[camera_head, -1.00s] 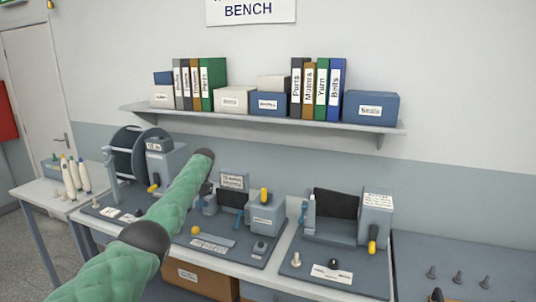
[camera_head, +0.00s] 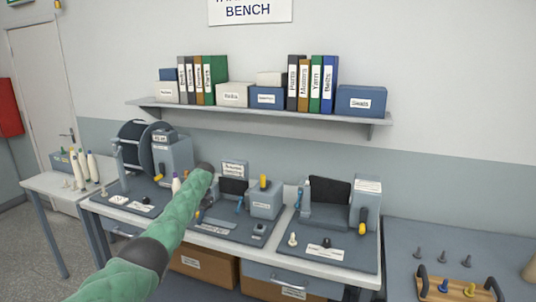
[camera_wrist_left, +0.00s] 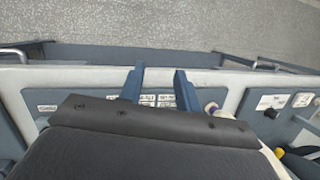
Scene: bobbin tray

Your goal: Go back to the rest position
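My left arm in its green sleeve reaches over the bench from the lower left in the head view. Its far end is above the left and middle machines, and its fingers are mostly hidden there. In the left wrist view my left gripper (camera_wrist_left: 158,78) has its two blue-grey fingers apart with nothing between them. A white bobbin with a purple tip (camera_head: 176,184) stands behind the arm; its purple top (camera_wrist_left: 211,108) shows beside the right finger in the wrist view. My right gripper is not in view.
The winder (camera_head: 172,158) with black discs, a middle machine (camera_head: 264,200) and a right machine (camera_head: 362,205) line the bench. A wooden tray (camera_head: 440,294) with dark handles and coloured pieces is at lower right. A side table (camera_head: 50,185) holds several bobbins. A shelf (camera_head: 270,113) hangs above.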

